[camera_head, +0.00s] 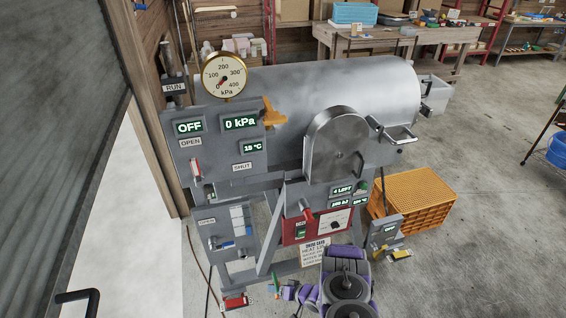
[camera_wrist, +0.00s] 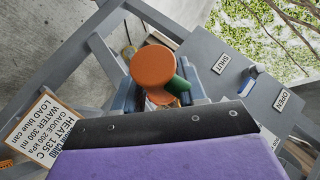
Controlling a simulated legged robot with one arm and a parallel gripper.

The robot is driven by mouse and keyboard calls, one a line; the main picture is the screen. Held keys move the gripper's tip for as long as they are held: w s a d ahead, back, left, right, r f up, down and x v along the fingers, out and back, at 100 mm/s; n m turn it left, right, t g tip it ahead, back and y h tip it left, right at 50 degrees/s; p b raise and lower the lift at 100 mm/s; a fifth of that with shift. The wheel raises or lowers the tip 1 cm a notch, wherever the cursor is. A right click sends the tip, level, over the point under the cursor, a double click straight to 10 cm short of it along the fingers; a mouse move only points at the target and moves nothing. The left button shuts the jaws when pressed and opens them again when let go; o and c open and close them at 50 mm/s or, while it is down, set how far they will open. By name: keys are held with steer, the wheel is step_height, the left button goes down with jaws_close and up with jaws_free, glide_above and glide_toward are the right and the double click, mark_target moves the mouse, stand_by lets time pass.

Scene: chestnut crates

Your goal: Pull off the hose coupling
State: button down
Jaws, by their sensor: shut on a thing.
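The hose coupling shows in the wrist view as an orange round cap (camera_wrist: 152,65) with a green part (camera_wrist: 178,86) at its lower right. My gripper (camera_wrist: 160,98) has its blue-grey fingers on both sides of it and is shut on it. The cap hides most of the grip and whatever the coupling sits on. In the head view my gripper (camera_head: 287,292) is low, below the machine's frame, with the small orange and green coupling (camera_head: 276,289) at its left. Whether the coupling is still seated cannot be told.
The grey drum (camera_head: 330,90) with gauge (camera_head: 224,75) and panels stands above. A valve panel (camera_wrist: 250,85) is right of the coupling in the wrist view; an instruction sign (camera_wrist: 42,122) and frame bars are left. An orange crate (camera_head: 425,195) stands right on open floor.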

steer(key=shift+w+d+r, duration=0.1)
steer(key=shift+w+r, duration=0.35)
steer(key=shift+r, duration=0.1)
steer(key=w+d+r+m+t+h, duration=0.2)
steer(key=w+d+r+m+h, duration=0.1)
steer(key=r, duration=1.2)
steer(key=w+d+r+m+t+h, duration=0.2)
steer(key=d+r+m, duration=0.3)
steer(key=r, duration=1.1)
steer(key=w+d+r+m+t+h, duration=0.2)
steer(key=d+r, duration=0.6)
steer(key=r, duration=0.8)
steer(key=w+m+h, duration=0.2)
steer(key=h, duration=0.1)
steer(key=shift+w+r, duration=0.15)
steer(key=shift+r, duration=0.1)
steer(key=shift+f, duration=0.1)
